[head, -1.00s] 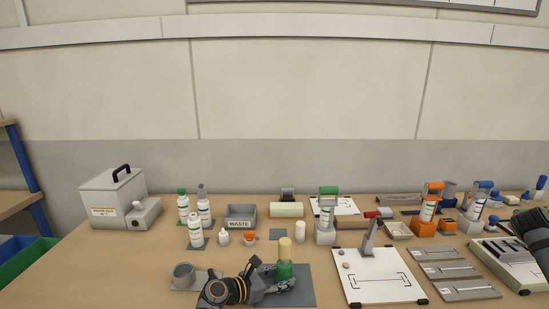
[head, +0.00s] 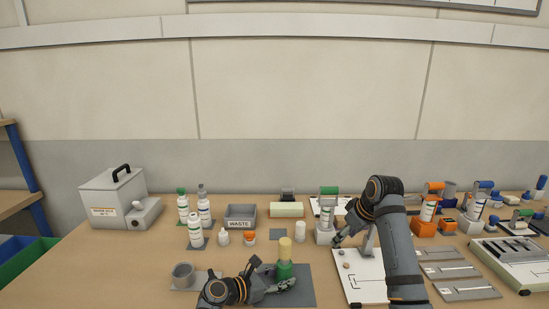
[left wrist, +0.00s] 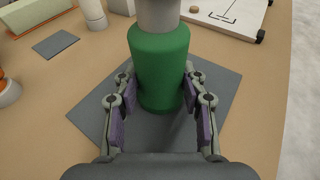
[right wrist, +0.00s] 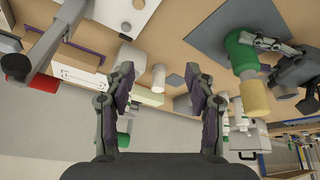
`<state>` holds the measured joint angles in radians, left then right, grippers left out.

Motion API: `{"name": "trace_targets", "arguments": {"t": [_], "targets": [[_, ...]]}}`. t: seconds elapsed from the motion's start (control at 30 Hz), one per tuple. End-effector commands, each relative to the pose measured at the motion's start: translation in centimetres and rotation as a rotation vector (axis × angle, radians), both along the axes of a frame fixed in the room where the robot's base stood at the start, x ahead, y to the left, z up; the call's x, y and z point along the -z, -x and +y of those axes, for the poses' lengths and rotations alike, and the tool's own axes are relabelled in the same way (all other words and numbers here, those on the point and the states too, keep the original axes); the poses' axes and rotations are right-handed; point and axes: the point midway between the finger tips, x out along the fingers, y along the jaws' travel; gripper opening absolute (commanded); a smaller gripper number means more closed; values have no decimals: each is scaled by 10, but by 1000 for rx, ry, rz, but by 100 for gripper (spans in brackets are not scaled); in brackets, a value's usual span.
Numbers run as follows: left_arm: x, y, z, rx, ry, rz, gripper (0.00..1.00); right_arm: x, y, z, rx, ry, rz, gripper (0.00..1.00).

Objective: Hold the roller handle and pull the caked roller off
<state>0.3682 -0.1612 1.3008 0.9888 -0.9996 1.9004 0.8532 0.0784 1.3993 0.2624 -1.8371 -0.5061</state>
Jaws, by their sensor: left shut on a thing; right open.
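The roller handle (head: 285,271) is green and stands upright on a dark grey mat (head: 301,297). The caked roller (head: 285,248), a pale yellow cylinder, sits on top of it. My left gripper (head: 288,284) is shut on the green handle from the left; in the left wrist view its fingers lie on both sides of the handle (left wrist: 160,65). My right gripper (head: 338,241) is open and empty, to the right of the roller. In the right wrist view the yellow roller (right wrist: 254,97) and green handle (right wrist: 240,52) are off to the right of the open fingers.
A grey waste bin (head: 240,222), several bottles and a small white cylinder (head: 300,229) stand behind the roller. A grey cup (head: 183,274) is left of the mat. A white board (head: 358,287) lies to the right, partly hidden by my right arm.

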Motion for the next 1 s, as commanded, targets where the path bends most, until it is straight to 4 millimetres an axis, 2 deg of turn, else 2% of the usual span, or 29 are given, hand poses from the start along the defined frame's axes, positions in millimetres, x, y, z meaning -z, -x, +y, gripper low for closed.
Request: {"name": "trace_targets", "arguments": {"t": [0.03,0.1,0.2,0.3,0.43,0.67,1.0], "targets": [[1,1,0,1,0,3,4,-8,3,28,-78,-26,-2,55],[1,1,0,1,0,3,4,-18,10,62,-187,-55,-4,55],[1,1,0,1,0,3,4,-31,20,101,-319,-87,-10,55],[2,1,0,1,0,3,4,-41,29,127,-413,-108,-18,55],[2,1,0,1,-1,4,4,-48,35,144,-476,-121,-25,55],[2,1,0,1,-1,4,4,-47,36,148,-488,-124,-25,55],[2,1,0,2,-1,4,4,-8,24,168,-485,-124,-22,55]]}}
